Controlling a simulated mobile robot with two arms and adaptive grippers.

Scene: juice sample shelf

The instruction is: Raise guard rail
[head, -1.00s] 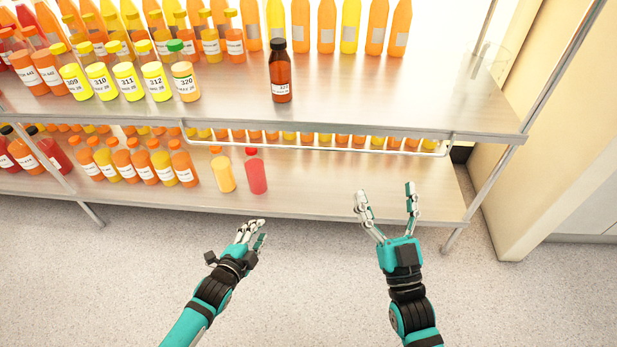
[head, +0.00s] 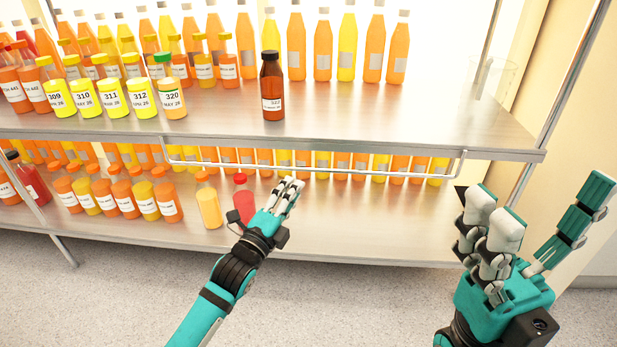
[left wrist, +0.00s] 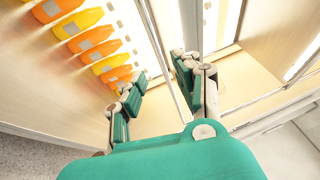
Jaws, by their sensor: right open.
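The guard rail (head: 320,169) is a thin pale bar with bent ends. It hangs below the front edge of the upper shelf (head: 400,122) in the head view, in a lowered position. My left gripper (head: 289,190) is below the rail's middle, in front of the lower shelf, and does not appear to touch the rail. In the left wrist view its fingers (left wrist: 158,85) are spread with a gap and nothing held between them. My right gripper (head: 545,215) is open and empty, right of and below the rail's right end.
A dark brown bottle (head: 271,88) stands alone near the upper shelf's front. Labelled juice bottles (head: 113,98) stand to its left, with rows behind. On the lower shelf (head: 350,225), a red bottle (head: 243,198) is just beside my left gripper and a yellow-orange bottle (head: 209,204) stands further left.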

